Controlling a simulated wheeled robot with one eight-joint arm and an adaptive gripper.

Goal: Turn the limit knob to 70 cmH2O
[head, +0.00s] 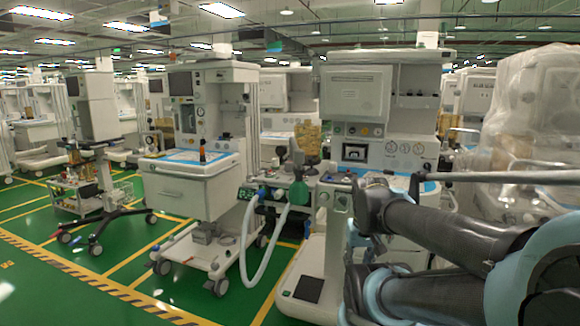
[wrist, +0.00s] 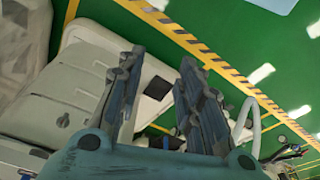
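No limit knob can be made out for certain in either view, and no cmH2O marking is legible.
Several more carts stand behind and to the left, and one at the right is wrapped in clear plastic (head: 530,110). A low wheeled trolley (head: 93,195) stands at the left. Green floor (head: 60,270) with yellow lines is clear at the front left.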

